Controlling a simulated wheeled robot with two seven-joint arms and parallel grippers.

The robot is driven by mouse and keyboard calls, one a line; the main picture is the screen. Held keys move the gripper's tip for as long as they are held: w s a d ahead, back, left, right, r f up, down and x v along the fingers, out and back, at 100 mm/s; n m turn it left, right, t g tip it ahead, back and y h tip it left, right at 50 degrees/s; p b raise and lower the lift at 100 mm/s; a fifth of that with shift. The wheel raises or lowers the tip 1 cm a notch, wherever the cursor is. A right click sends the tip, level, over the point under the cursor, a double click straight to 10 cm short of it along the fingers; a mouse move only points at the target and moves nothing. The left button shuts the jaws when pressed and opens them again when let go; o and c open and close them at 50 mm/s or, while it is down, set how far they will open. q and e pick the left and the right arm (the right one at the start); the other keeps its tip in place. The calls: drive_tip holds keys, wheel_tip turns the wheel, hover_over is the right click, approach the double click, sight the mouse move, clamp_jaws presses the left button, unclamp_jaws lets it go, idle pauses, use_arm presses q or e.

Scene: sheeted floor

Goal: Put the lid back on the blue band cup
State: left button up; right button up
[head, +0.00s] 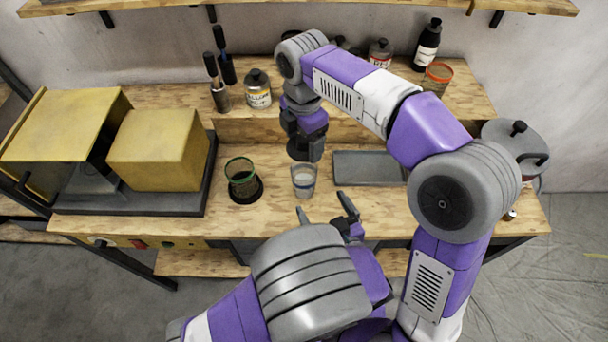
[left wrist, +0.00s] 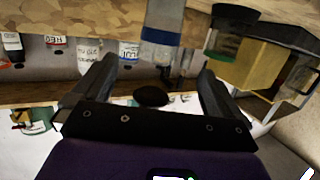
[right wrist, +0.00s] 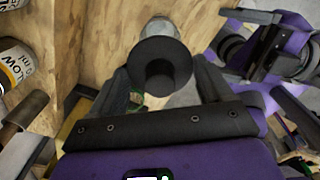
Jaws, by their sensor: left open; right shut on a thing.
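The blue band cup (head: 303,181) stands upright on the bench, clear with a blue band. It also shows in the left wrist view (left wrist: 161,35), where the picture is upside down. My right gripper (head: 306,155) is shut on a black round lid (right wrist: 160,52) by its knob. In the right wrist view the lid is in front of the cup (right wrist: 164,27) and hides part of it. Whether lid and cup touch is not clear. My left gripper (head: 325,208) is open and empty on the near side of the cup, its fingers pointing towards it.
A green-banded cup (head: 241,172) stands left of it on a black disc (head: 245,197). A grey tray (head: 368,168) lies to the right. A yellow box-shaped machine (head: 155,150) fills the left. Bottles and an orange-rimmed cup (head: 438,73) stand on the raised back shelf.

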sight(300, 167)
drive_tip(key=shift+s, duration=0.15)
use_arm(q)
drive_tip(key=x, duration=1.2)
drive_tip(key=c, duration=1.5)
use_arm(e)
drive_tip(key=shift+f, duration=2.55)
drive_tip(key=shift+f, duration=0.9)
drive_tip(key=shift+d+f, duration=0.1)
drive_tip(key=shift+f, duration=0.55)
